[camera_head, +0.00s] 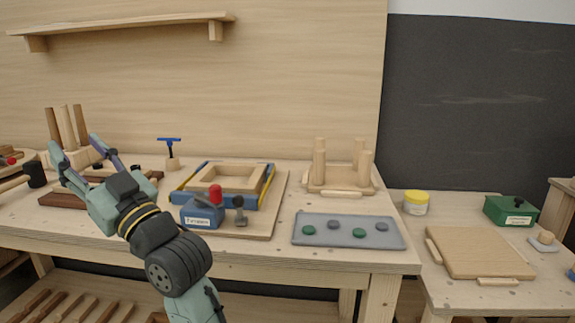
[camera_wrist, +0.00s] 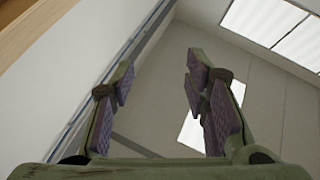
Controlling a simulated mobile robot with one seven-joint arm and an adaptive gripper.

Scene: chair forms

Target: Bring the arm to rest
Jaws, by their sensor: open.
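My gripper (camera_head: 82,157) is raised over the left part of the workbench (camera_head: 270,248) in the head view, its fingers pointing up and to the left. The fingers are spread apart with nothing between them. In the wrist view my gripper (camera_wrist: 160,90) also shows open and empty, with purple pads facing each other. Behind it there are only the ceiling, a pale wall and bright light panels. My arm comes up from the lower middle of the head view and hides part of the bench's front edge.
A blue box (camera_head: 202,216) stands before a clamped wooden frame (camera_head: 187,180). A grey tray (camera_head: 347,243) holds several discs. A lower table (camera_head: 465,285) at right carries a board (camera_head: 480,250) and green box (camera_head: 510,209).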

